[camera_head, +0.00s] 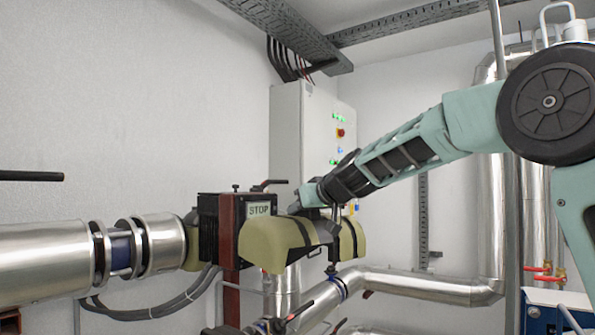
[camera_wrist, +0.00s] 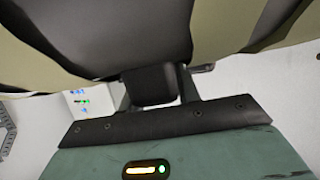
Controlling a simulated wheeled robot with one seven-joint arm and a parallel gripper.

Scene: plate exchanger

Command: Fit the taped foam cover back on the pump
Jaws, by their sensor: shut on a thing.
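The foam cover (camera_head: 285,240) is olive-yellow with dark tape bands and hangs in the air in the head view, in front of the pipework. My gripper (camera_head: 325,212) is at the top of the cover and shut on it. In the wrist view the cover (camera_wrist: 235,25) fills the upper part, and my gripper (camera_wrist: 150,85) meets its dark middle band; the fingertips are hidden.
Silver insulated pipes run at left (camera_head: 45,262) and at lower right (camera_head: 420,284). A grey control cabinet (camera_head: 287,135) stands behind. A black lever (camera_head: 270,183) sticks out above the STOP sign. A blue box (camera_head: 550,312) is at the lower right.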

